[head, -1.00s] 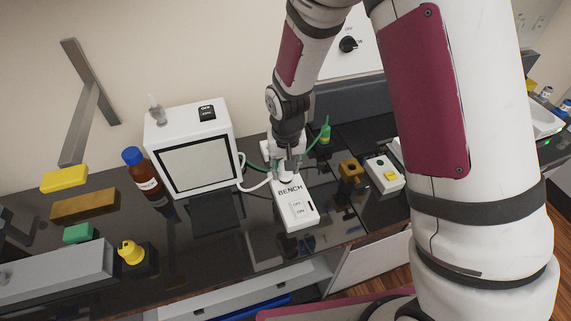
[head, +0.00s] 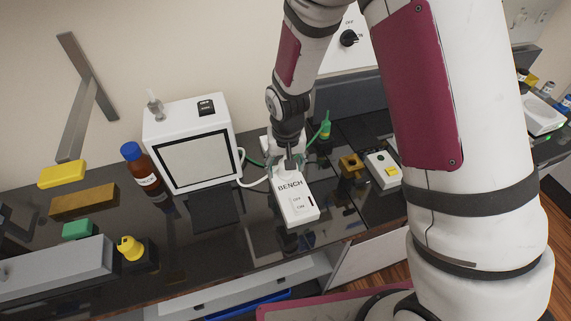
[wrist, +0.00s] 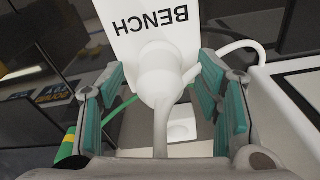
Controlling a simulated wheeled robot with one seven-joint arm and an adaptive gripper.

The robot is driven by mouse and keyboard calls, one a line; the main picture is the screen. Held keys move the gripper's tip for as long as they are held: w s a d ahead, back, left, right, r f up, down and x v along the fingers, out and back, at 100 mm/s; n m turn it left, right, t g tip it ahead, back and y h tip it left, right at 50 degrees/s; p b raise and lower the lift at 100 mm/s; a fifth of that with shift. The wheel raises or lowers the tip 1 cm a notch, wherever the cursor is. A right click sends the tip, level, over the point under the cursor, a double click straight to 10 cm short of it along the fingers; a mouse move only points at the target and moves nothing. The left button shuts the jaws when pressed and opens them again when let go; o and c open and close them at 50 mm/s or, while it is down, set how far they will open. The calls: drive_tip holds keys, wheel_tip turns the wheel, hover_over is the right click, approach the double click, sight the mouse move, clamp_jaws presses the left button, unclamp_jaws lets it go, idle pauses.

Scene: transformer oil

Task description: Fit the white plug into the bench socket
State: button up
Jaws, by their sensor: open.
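The bench socket (head: 297,205) is a white block marked BENCH with a switch panel, on the black bench top. Its lettered face also shows upside down in the wrist view (wrist: 125,30). The white plug (wrist: 160,78) is a round body at the plain end of this block, below the lettering in the wrist view. It appears to stand on the block; its underside is hidden, so I cannot tell how deep it sits. My gripper (wrist: 162,67) is open, with one teal-padded finger on each side of the plug and gaps between. In the head view my gripper (head: 289,160) mostly hides the plug.
A white box with a dark-framed panel (head: 190,160) stands close on the left, a white cable beside it. A brass block (head: 351,166) and a white box with a yellow button (head: 385,170) stand to the right.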

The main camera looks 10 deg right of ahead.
drive_tip(key=shift+r, duration=0.15)
wheel_tip(320, 180, up, 12)
drive_tip(key=s, duration=0.1)
drive_tip(key=shift+s+f, duration=0.2)
drive_tip(key=shift+s, duration=0.05)
idle(0.5)
